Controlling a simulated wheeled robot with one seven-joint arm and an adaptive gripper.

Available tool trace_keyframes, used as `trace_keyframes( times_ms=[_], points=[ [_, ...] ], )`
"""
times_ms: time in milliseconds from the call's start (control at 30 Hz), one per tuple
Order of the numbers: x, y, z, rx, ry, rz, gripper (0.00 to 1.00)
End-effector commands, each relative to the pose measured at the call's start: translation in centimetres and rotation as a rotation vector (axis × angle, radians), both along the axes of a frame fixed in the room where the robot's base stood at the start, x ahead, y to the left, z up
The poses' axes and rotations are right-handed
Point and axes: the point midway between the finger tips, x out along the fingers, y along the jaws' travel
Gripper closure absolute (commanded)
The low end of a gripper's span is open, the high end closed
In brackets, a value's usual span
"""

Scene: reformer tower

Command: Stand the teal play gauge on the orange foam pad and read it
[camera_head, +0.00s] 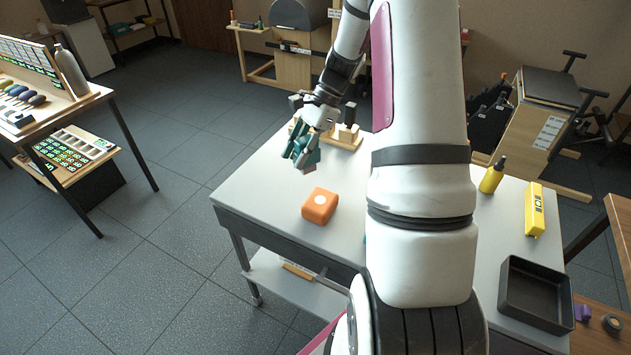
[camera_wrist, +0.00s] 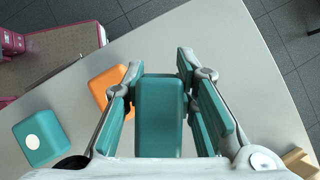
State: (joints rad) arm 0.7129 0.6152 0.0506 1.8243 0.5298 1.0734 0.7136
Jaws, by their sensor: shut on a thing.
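The teal play gauge (camera_wrist: 159,120) is a rounded teal block between the fingers of my gripper (camera_wrist: 160,72) in the wrist view. In the head view my gripper (camera_head: 303,155) is shut on it, above the far left part of the grey table (camera_head: 258,178); its teal shape merges with the teal finger pads. The orange foam pad (camera_head: 320,205) lies on the table with a white dot on top, nearer than the gripper and apart from it. In the wrist view the pad (camera_wrist: 106,84) is partly hidden behind the left finger. The gauge's reading cannot be made out.
A teal block with a white dot (camera_wrist: 40,140) lies beside the orange pad. A wooden block stand (camera_head: 345,138) is behind my gripper. A yellow bottle (camera_head: 492,176), a yellow device (camera_head: 534,210) and a dark tray (camera_head: 535,292) stand at the right. The table's left area is clear.

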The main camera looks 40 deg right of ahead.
Motion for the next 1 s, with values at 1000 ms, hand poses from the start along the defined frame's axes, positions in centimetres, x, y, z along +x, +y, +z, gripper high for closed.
trace_keyframes(
  times_ms=[1000],
  points=[
    [-7.0, 1.3, -4.2, -0.001, -0.001, -0.001, 1.0]
  ],
)
